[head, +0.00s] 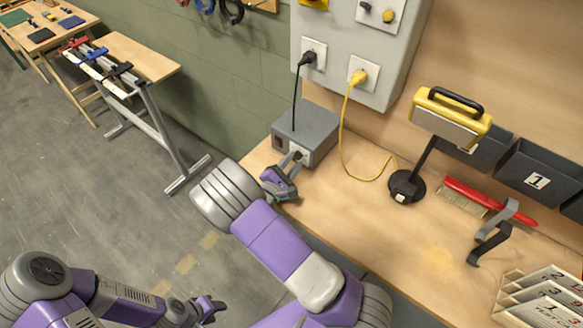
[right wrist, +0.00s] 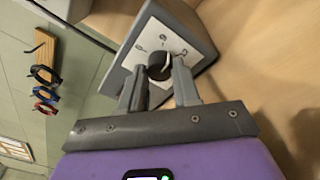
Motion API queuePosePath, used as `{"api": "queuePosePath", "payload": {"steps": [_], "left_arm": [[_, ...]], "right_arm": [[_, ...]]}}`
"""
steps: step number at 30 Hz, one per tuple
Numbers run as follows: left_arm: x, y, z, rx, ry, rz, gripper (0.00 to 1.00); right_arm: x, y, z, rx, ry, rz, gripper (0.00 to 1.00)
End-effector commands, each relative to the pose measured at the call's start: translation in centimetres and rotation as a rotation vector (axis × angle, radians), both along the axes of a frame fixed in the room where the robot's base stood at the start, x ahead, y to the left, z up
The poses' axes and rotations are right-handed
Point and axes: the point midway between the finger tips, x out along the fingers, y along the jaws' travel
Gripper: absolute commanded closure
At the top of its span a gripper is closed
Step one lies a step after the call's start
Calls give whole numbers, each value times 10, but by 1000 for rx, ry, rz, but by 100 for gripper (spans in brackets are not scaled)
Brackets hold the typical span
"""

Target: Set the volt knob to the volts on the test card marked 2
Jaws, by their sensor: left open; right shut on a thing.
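The grey power box (head: 305,135) stands at the bench's left end. Its white front panel also shows in the right wrist view (right wrist: 135,50), with small marks around a dark volt knob (right wrist: 158,66). A pale pointer line shows on the knob; the marks are too small to read. My right gripper (head: 287,172) is at the panel, its fingers (right wrist: 158,85) shut on the knob from both sides. My left gripper (head: 212,306) is open and empty, low and away from the bench. Test cards (head: 552,290) stand in a rack at the lower right; numerals show but the volts are unreadable.
A yellow lamp (head: 448,115) stands on a black base (head: 406,187). A yellow cord (head: 345,150) runs from the wall panel to the bench. The bench's front middle is clear.

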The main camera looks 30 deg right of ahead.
Motion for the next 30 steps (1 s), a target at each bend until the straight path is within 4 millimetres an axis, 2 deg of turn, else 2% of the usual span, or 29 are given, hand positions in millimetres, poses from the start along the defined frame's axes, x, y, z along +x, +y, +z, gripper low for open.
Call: {"api": "queuePosePath", "payload": {"steps": [3,12,30], "left_arm": [[0,0,-13,0,0,0,57],[0,0,-27,0,0,0,57],[0,0,-30,0,0,0,57]], "right_arm": [[0,1,-4,35,-79,0,99],[0,1,-3,91,-216,1,99],[0,0,-1,111,-264,1,99]]}}
